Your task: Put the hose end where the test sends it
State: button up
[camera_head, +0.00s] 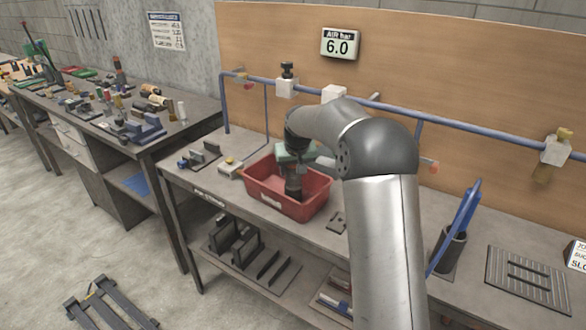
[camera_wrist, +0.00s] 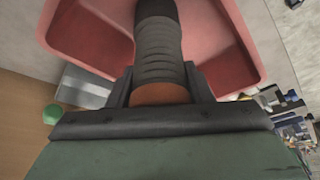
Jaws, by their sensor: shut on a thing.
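In the wrist view the piece sits between the two dark fingers (camera_wrist: 160,88), with an orange-brown band close to the gripper. The piece also shows in the head view (camera_head: 293,187), upright and within the bin's outline. Whether it touches the bin floor I cannot tell. A wall display (camera_head: 341,44) reads "AIR bar 6.0".
A blue pipe (camera_head: 460,127) with pale blocks runs along the back. A dark cup (camera_head: 449,248) with a blue loop (camera_head: 467,208) stands at right, beside a ribbed grey plate (camera_head: 528,280) and a partly cut-off card (camera_head: 577,256). Small fixtures (camera_head: 203,154) lie left of the bin.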

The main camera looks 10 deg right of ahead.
jog(key=shift+f, duration=0.1)
jog(key=shift+f, duration=0.15)
jog(key=o, duration=1.1)
jog(key=shift+o, duration=0.2)
jog(key=shift+r, duration=0.25)
jog(key=b+v, duration=0.1)
jog(key=v, duration=1)
jog(key=shift+s+r, duration=0.25)
jog(key=shift+r, duration=0.1)
jog(key=s+a+f+g, duration=0.1)
jog(key=s+f, duration=0.3)
jog(key=s, duration=0.9)
jog(key=s+a+f+g, duration=0.1)
jog(key=s+f, duration=0.3)
jog(key=s, duration=1)
jog(key=s+a+f+g, duration=0.1)
jog(key=s+f, duration=0.3)
jog(key=s, duration=0.9)
jog(key=shift+s+g, duration=0.25)
jog(key=shift+g, duration=0.25)
